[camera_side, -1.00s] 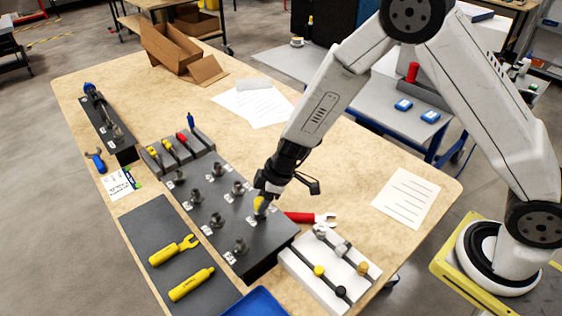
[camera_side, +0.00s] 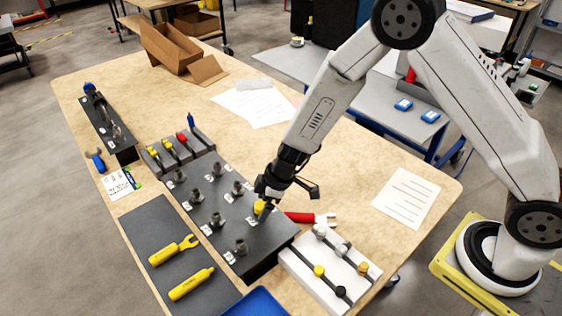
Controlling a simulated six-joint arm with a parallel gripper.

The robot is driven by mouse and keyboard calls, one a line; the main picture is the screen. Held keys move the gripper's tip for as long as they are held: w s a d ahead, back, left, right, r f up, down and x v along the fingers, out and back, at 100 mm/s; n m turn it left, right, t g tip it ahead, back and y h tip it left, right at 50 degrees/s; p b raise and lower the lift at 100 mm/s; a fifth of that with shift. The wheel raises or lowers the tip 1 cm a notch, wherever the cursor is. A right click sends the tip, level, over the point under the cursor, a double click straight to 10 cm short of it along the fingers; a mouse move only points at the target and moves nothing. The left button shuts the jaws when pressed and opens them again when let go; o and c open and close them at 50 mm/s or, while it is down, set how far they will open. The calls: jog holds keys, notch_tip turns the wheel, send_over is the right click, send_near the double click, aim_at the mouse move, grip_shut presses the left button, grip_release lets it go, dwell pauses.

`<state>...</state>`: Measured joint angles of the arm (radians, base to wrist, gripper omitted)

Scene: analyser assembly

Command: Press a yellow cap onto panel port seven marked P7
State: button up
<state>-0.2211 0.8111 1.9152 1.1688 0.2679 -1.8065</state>
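A yellow cap (camera_side: 259,207) sits at the fingertips of my gripper (camera_side: 264,203), over a port near the right edge of the dark panel (camera_side: 262,262). My gripper points steeply down and seems shut on the cap. The fingers partly hide the cap and the port under it, so I cannot tell how far the cap is seated. The white label by this port is too small to read. Several other metal ports, such as this one (camera_side: 241,247), stand bare on the panel.
A white block (camera_side: 306,268) with white, yellow and black caps stands in front. A dark rack (camera_side: 196,148) with coloured tools is behind the panel. Yellow tools lie on a grey mat (camera_side: 146,218) at left.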

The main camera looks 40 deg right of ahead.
jog(key=shift+r, duration=0.2)
jog(key=v, duration=0.7)
jog(key=shift+r, duration=0.2)
dwell(0.4)
jog(key=shift+d, duration=0.2)
jog(key=s+d+r+m+h, duration=0.1)
jog(key=s+d+r+m, duration=0.2)
jog(key=s+d+m, duration=0.2)
jog(key=s+d+r+m+h, duration=0.2)
jog(key=s+d+r+m, duration=0.2)
jog(key=s+d, duration=0.3)
jog(key=s+m, duration=0.1)
jog(key=s, duration=0.1)
jog(key=shift+s, duration=0.35)
dwell(1.1)
